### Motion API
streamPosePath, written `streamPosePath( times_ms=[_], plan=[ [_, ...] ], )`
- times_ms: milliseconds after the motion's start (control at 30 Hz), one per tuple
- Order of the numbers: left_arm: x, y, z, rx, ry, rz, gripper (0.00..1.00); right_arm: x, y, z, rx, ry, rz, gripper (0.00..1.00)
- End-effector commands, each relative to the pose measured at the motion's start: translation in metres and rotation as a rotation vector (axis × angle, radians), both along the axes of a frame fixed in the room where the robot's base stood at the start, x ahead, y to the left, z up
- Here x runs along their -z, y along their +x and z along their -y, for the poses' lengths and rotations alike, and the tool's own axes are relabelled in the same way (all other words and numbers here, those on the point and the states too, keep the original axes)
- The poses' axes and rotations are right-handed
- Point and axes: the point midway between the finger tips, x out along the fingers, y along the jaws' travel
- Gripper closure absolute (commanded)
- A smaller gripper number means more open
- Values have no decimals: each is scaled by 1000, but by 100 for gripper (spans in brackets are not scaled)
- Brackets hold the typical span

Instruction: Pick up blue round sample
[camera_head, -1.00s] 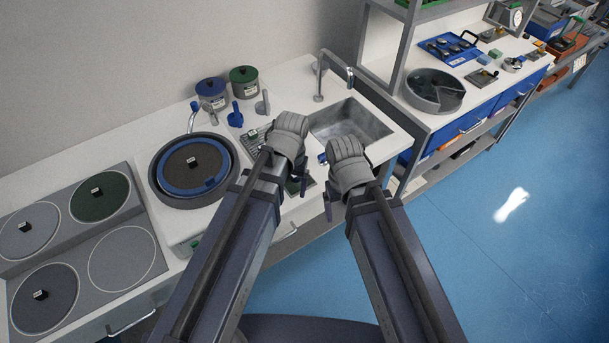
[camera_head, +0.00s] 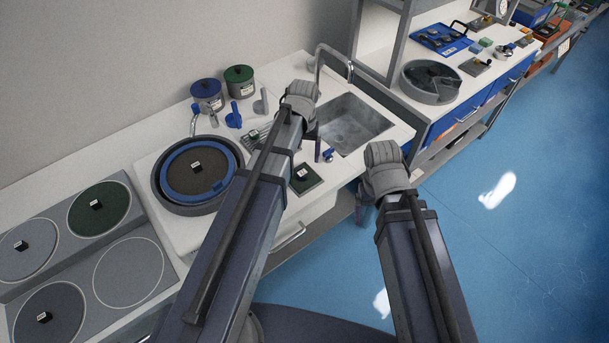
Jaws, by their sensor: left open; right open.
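A small blue piece (camera_head: 328,155) lies on the white counter at the sink's near left corner. It looks like the blue round sample, but it is too small to be sure of its shape. My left gripper (camera_head: 316,140) is just above and left of it, mostly hidden behind its own wrist. It is open, with nothing seen in it. My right gripper (camera_head: 361,207) is open and empty, past the counter's front edge and over the floor.
The sink (camera_head: 350,124) and its tap (camera_head: 322,66) are close to my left gripper. A green square plate (camera_head: 306,178) with a small black block lies in front. A grinder with a blue ring (camera_head: 170,185) stands left. Blue (camera_head: 207,96) and green (camera_head: 240,80) canisters stand behind.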

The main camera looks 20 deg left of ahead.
Motion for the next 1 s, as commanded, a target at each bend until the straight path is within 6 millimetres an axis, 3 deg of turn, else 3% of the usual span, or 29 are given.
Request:
streamPosePath(
  times_ms=[167,467,833,1000],
  plan=[
    [21,-1,0,1,0,0,17,21,0,0,0,0,0,14],
    [26,-2,0,1,0,0,17,26,0,0,0,0,0,14],
    [69,-8,-1,1,0,0,17,69,0,0,0,0,0,14],
    [74,-8,-1,1,1,-1,17,74,0,0,0,0,0,14]
  ],
)
